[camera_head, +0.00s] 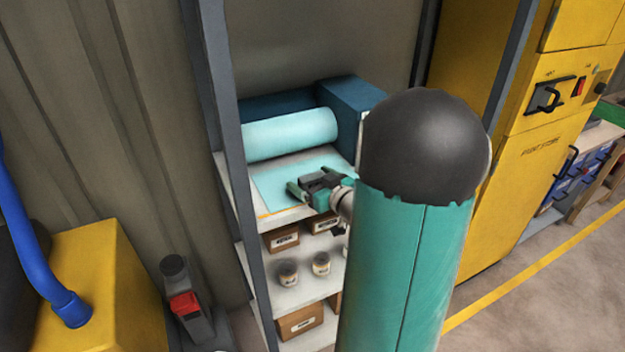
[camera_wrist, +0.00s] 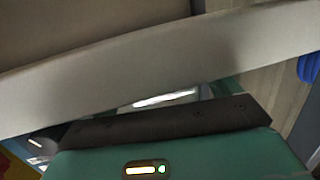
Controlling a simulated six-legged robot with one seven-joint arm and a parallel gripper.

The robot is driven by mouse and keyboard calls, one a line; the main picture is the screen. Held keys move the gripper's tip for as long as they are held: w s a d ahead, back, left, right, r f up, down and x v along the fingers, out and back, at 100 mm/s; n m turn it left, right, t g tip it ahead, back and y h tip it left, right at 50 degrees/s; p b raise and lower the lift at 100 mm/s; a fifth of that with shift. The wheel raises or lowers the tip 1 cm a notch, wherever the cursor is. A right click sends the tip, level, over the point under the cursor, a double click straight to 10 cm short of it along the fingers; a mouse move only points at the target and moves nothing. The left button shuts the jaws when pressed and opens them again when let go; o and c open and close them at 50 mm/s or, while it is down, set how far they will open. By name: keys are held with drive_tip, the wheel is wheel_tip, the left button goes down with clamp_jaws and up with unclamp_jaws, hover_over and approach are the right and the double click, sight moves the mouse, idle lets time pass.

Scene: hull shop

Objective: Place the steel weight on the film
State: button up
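The film is a pale teal sheet (camera_head: 284,181) lying flat on the upper shelf board, in front of a thick teal roll (camera_head: 290,134). My gripper (camera_head: 308,194) is over the front part of the sheet, its two teal fingertips apart. Whether anything is between them is too small to tell. In the wrist view my gripper's dark bar and teal housing fill the bottom, and its fingertips are hidden. A bright, shiny strip shows just beyond the bar, but I cannot tell what it is. I cannot make out the steel weight for certain in either view.
A grey shelf post (camera_head: 222,120) stands left of the shelf. A dark blue box (camera_head: 352,98) is beside the roll. Cans (camera_head: 288,273) and cardboard boxes (camera_head: 300,321) are on lower boards. A yellow cabinet (camera_head: 540,150) stands right. My arm hides the shelf's right part.

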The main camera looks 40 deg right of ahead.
drive_tip(key=shift+r, duration=0.2)
drive_tip(key=s+a+r, duration=0.1)
drive_tip(key=s+r, duration=0.1)
drive_tip(key=s, duration=1)
drive_tip(key=w+a+r+m+g+h, duration=0.1)
drive_tip(key=w+a+r+g+h, duration=0.4)
drive_tip(key=a, duration=0.3)
drive_tip(key=s+a+n+g+y, duration=0.1)
drive_tip(key=s+a, duration=0.4)
drive_tip(key=a, duration=0.6)
drive_tip(key=s+a+r+n+g+y, duration=0.1)
drive_tip(key=s+a+g+y, duration=0.3)
drive_tip(key=a, duration=0.7)
drive_tip(key=shift+s+g+y, duration=0.3)
drive_tip(key=shift+s+y, duration=0.15)
drive_tip(key=shift+y, duration=0.25)
